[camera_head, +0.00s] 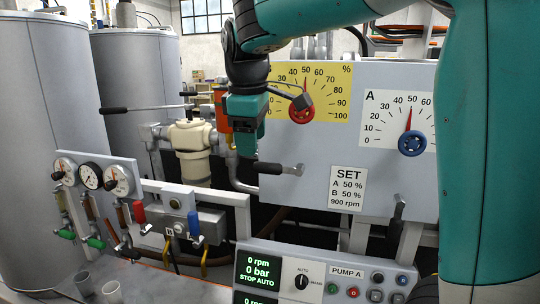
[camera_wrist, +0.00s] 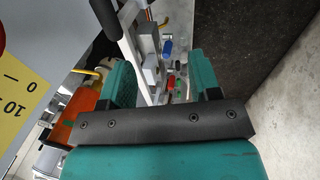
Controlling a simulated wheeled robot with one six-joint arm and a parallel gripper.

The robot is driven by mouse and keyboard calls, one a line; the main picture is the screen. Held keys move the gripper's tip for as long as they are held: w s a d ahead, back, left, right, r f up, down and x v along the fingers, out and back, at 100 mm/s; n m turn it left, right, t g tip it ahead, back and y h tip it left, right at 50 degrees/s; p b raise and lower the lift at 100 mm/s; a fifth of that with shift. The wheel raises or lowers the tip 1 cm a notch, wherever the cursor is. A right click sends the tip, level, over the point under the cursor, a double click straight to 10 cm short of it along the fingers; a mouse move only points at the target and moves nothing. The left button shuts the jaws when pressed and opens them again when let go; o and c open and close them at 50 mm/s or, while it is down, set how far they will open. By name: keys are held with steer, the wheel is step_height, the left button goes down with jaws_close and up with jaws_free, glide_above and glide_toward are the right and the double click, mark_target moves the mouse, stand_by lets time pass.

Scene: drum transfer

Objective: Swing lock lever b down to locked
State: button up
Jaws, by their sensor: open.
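Lock lever b appears to be the lever with a black handle (camera_head: 270,168) below the yellow dial plate (camera_head: 334,108). It lies about horizontal, its handle pointing left from a grey pivot on the panel. In the wrist view a black handle (camera_wrist: 106,18) shows at the top, beyond the left finger. My gripper (camera_head: 245,152) points down just above and left of the handle's end. In the wrist view its teal fingers (camera_wrist: 165,82) are apart with nothing held between them. Any letter on the yellow plate is hidden by my arm.
Another lever (camera_head: 397,213) hangs down below dial A (camera_head: 400,120). The red knob (camera_head: 301,110) is close to my wrist. A long-handled valve lever (camera_head: 150,108), a cream valve body (camera_head: 192,138) and a gauge rack (camera_head: 92,177) stand left. The control box (camera_head: 300,275) is below.

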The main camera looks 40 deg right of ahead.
glide_toward(269, 164)
steer(key=b+x, duration=1)
steer(key=b, duration=0.3)
steer(key=shift+w+f, duration=0.1)
steer(key=shift+w, duration=0.1)
jaws_close()
